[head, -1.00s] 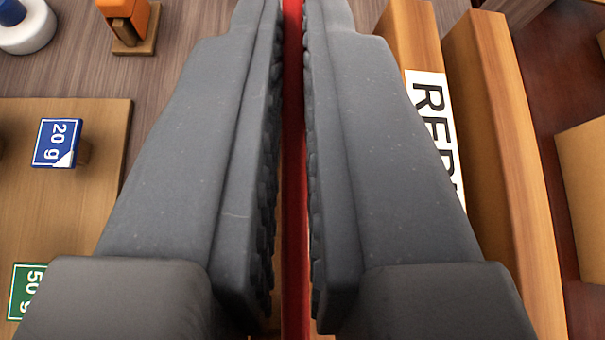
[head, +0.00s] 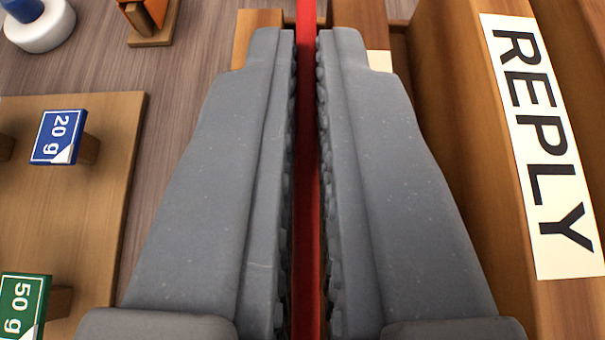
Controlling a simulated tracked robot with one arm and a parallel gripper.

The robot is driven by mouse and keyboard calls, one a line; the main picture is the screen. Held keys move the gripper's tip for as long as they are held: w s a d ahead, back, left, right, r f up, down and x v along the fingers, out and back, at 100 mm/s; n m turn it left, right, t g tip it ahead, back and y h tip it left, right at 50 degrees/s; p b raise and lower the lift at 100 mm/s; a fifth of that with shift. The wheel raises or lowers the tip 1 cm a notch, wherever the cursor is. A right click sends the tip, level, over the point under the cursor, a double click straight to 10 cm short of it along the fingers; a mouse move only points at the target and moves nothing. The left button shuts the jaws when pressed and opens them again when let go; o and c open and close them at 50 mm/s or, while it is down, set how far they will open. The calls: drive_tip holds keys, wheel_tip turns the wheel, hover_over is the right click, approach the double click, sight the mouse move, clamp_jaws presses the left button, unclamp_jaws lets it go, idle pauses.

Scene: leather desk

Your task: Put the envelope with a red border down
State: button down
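The red-bordered envelope (head: 306,170) shows edge-on as a narrow red strip between the fingers of my gripper (head: 307,45). The fingers are shut on it, and the strip runs on past their tips to the top of the view. Its faces are hidden by the fingers. Wood shows on both sides of the strip beyond the fingertips. To the right of my gripper is a wooden rack (head: 455,60) with upright dividers. One divider carries a white label reading REPLY (head: 545,150).
On the left a wooden board (head: 105,150) holds a blue 20 g block (head: 58,137) and a green 50 g block (head: 22,305). An orange item on a wooden base (head: 150,22) and a round white-and-blue item (head: 40,25) stand at the top left.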

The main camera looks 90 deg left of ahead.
drive_tip(key=shift+f, duration=2.1)
drive_tip(key=shift+f+b, duration=0.1)
drive_tip(key=shift+b, duration=0.2)
drive_tip(key=c, duration=1.6)
unclamp_jaws()
drive_tip(key=shift+d+r, duration=0.15)
drive_tip(key=shift+r, duration=0.1)
drive_tip(key=p+v, duration=0.1)
drive_tip(key=v, duration=1)
drive_tip(key=shift+d, duration=0.35)
